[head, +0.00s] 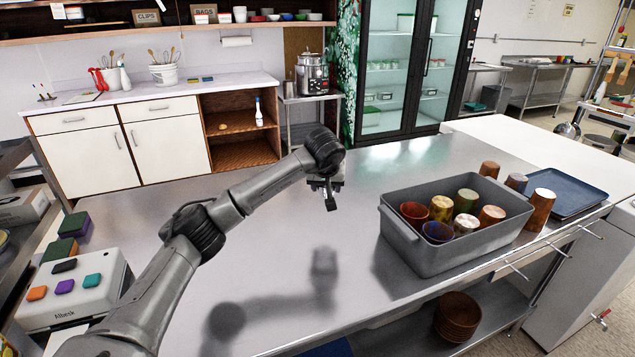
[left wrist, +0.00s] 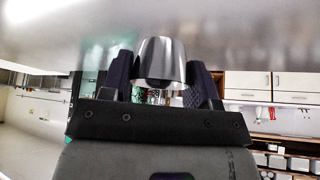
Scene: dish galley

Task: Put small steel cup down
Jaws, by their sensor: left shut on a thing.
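My left gripper (head: 331,193) hangs over the middle of the steel counter (head: 290,240), left of the grey bin. In the left wrist view its two dark fingers (left wrist: 160,72) are shut on the small steel cup (left wrist: 161,50), one on each side. The cup is shiny and tapered. In the head view the cup is hard to make out behind the gripper. The arm's shadow lies apart from it on the counter, so the gripper is above the surface. My right gripper is in neither view.
A grey bin (head: 455,258) holds several coloured cups. Brown cups (head: 538,210) and a blue tray (head: 570,193) are right of it. A white device (head: 75,290) with coloured buttons is at the left. The counter under and around the gripper is clear.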

